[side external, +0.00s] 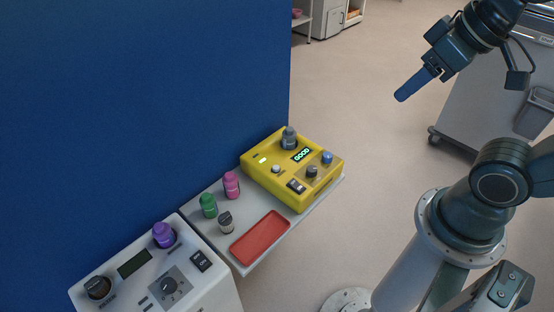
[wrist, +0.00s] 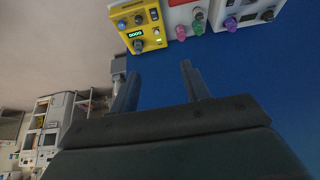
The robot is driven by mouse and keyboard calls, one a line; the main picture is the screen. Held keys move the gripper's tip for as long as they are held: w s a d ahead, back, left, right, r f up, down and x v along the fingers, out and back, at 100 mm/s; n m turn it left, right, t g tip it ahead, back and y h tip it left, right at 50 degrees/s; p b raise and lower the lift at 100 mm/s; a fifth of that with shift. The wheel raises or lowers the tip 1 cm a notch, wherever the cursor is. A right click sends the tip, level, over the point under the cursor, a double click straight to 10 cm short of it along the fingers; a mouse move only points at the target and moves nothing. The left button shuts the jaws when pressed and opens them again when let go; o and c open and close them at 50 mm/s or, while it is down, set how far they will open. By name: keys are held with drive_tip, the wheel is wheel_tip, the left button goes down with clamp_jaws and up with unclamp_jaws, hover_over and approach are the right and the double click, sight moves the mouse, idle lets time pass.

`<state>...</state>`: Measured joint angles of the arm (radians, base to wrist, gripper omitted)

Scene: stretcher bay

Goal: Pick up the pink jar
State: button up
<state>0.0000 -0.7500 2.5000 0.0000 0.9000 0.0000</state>
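The pink jar (side external: 231,185) stands upright on the grey shelf (side external: 247,266), in front of the blue wall, with a green jar (side external: 208,205) to its left. In the wrist view the pink jar (wrist: 181,32) is near the top edge. My gripper (side external: 402,97) is high in the air at the upper right, well away from the jar. In the wrist view its two fingers (wrist: 155,82) are apart with nothing between them.
A white device (side external: 150,278) with a purple jar (side external: 164,235) stands to the left.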

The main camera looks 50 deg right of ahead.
drive_tip(key=o, duration=0.5)
drive_tip(key=shift+w, duration=0.1)
drive_tip(key=w+a+f, duration=0.1)
drive_tip(key=w+f, duration=0.2)
drive_tip(key=w, duration=0.6)
drive_tip(key=w+a+f+n, duration=0.1)
drive_tip(key=w+f, duration=0.3)
drive_tip(key=w, duration=0.5)
drive_tip(key=w+a+f, duration=0.2)
drive_tip(key=w+f, duration=0.1)
drive_tip(key=w, duration=0.5)
drive_tip(key=shift+n+y, duration=0.6)
drive_tip(key=s+x, duration=0.1)
drive_tip(key=x, duration=0.9)
drive_tip(key=s+a+f+x, duration=0.1)
drive_tip(key=s+x, duration=0.1)
drive_tip(key=x, duration=0.9)
drive_tip(key=s+f+x, duration=0.1)
drive_tip(key=x, duration=0.9)
drive_tip(key=shift+s+a+f, duration=0.2)
drive_tip(key=shift+f, duration=0.3)
